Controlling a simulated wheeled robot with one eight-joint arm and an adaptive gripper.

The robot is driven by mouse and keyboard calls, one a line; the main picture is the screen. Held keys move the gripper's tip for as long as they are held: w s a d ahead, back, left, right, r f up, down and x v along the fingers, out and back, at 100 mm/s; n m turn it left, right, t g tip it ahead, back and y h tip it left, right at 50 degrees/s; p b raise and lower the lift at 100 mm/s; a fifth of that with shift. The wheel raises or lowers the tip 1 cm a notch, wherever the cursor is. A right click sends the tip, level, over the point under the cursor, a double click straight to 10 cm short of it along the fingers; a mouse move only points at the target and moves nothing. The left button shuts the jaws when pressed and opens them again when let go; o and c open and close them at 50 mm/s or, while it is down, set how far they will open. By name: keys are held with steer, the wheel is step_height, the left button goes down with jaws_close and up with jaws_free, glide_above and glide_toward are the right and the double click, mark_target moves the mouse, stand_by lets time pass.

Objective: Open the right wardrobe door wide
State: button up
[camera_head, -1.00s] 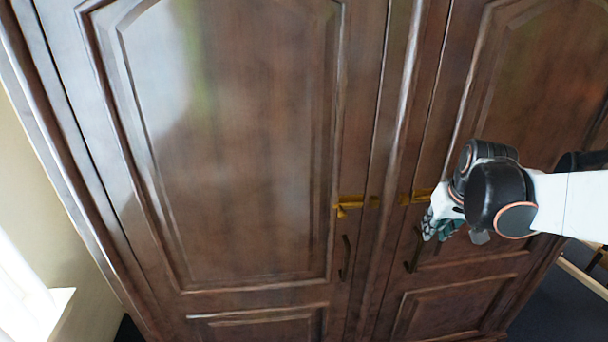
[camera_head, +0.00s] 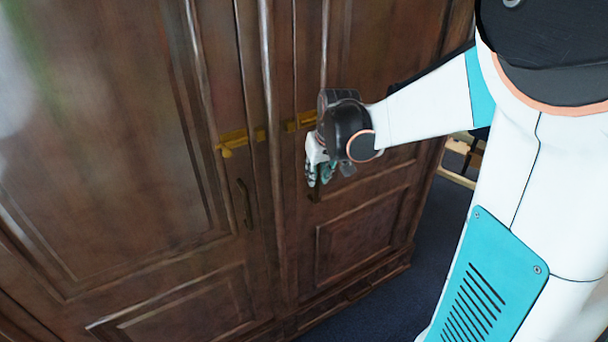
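The right wardrobe door (camera_head: 372,215) is dark brown panelled wood and looks shut. Its brass latch (camera_head: 302,121) shows just left of my wrist. Its dark handle (camera_head: 314,194) is mostly hidden behind my gripper, with only a small lower part showing. My gripper (camera_head: 320,180) is in front of that handle, fingers pointing down. I cannot tell whether it touches the handle, or whether the fingers are open or shut. The left wardrobe door (camera_head: 110,130) also looks shut, with a brass latch (camera_head: 232,141) and a dark curved handle (camera_head: 245,203).
Dark blue floor (camera_head: 400,290) shows right of the wardrobe. Light wooden furniture (camera_head: 459,165) stands partly hidden behind my arm at the right. My own white and teal body covers the right side of the view.

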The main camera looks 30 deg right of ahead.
steer(key=shift+w+f, duration=0.2)
steer(key=shift+f, duration=0.25)
jaws_close()
